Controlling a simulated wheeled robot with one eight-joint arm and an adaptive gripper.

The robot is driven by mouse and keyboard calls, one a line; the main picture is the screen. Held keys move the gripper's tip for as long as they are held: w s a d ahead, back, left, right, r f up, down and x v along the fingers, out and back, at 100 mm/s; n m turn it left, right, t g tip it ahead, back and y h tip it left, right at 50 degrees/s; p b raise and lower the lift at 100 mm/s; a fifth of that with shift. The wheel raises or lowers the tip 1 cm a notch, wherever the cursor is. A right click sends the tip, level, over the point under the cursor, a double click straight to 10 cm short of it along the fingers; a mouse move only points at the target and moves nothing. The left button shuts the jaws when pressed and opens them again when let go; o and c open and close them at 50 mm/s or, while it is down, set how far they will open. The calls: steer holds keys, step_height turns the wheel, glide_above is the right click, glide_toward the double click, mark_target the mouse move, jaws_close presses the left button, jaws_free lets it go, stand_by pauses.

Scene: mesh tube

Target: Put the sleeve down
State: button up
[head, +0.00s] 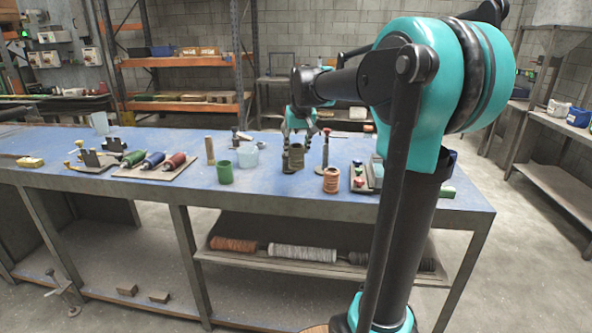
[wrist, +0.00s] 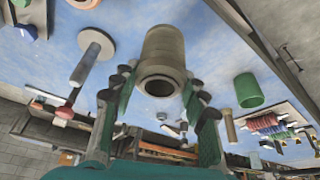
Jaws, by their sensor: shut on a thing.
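The sleeve (wrist: 165,47) is a hollow olive-brown tube, held between the fingers of my gripper (wrist: 160,82) in the wrist view. One open end faces the camera. In the head view the sleeve (head: 296,157) is upright at the blue bench top, below my gripper (head: 297,143). The fingers are shut on its sides. Whether its lower end touches the bench cannot be told. Its far end is hidden in the wrist view.
Bare bench lies in front.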

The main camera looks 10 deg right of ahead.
mark_target(299, 154)
steer(key=shift+f, duration=4)
steer(key=shift+f, duration=0.1)
steer(key=o, duration=1.2)
steer(key=v, duration=1.2)
steer(key=shift+m, duration=0.5)
steer(key=s+d+f, duration=0.1)
steer(key=s+f, duration=0.7)
steer(key=f, duration=0.1)
steer(key=s+d+f, duration=0.1)
steer(key=s+f, duration=0.8)
steer(key=s+d+f, duration=0.1)
steer(key=s+f, duration=0.7)
steer(key=f, duration=0.2)
steer(key=shift+s+d+f, duration=0.1)
steer(key=shift+s+d, duration=0.25)
steer(key=shift+s, duration=0.05)
